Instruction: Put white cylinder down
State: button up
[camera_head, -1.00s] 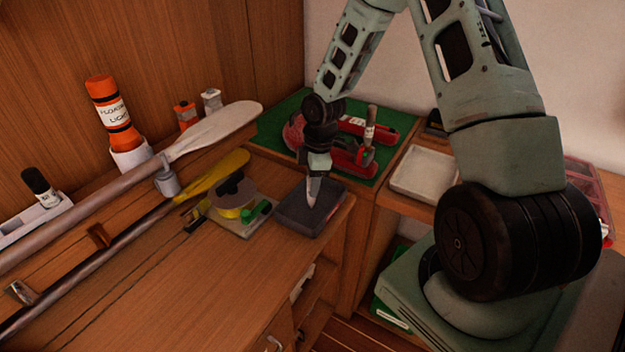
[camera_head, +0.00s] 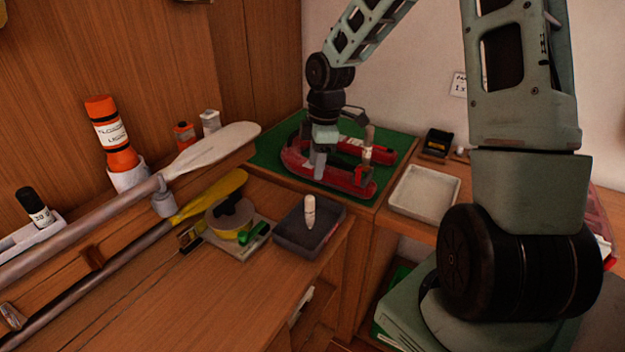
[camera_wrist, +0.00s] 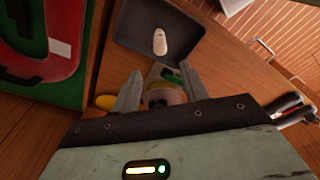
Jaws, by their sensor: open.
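The white cylinder (camera_head: 309,212) stands upright in the dark grey tray (camera_head: 285,243) on the wooden bench. It also shows in the wrist view (camera_wrist: 160,42), inside the tray (camera_wrist: 195,22) there. My gripper (camera_head: 343,163) is open and empty. It is apart from the cylinder, above and behind it in the head view, in front of the red object on the green mat. In the wrist view both fingers (camera_wrist: 160,82) are spread with nothing held between them.
A red object (camera_head: 345,183) lies on a green mat (camera_head: 268,158) behind the tray. A tape roll (camera_head: 230,217) sits left of the tray. Paddles (camera_head: 215,187) lie along the left. A white empty tray (camera_head: 424,194) is at the right. The front bench top is clear.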

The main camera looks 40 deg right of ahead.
jog(key=s+a+r+m, duration=0.1)
jog(key=s+a+r, duration=0.2)
jog(key=s+a, duration=0.6)
jog(key=s+a+r+m, duration=0.15)
jog(key=s+a, duration=0.35)
jog(key=a, duration=0.8)
jog(key=s+a+r+m, duration=0.2)
jog(key=s+a, duration=0.2)
jog(key=s, duration=0.6)
jog(key=shift+s+a+g+h, duration=0.3)
jog(key=shift+s+a, duration=0.05)
jog(key=shift+s, duration=0.05)
jog(key=shift+f+b, duration=0.35)
jog(key=shift+f, duration=0.05)
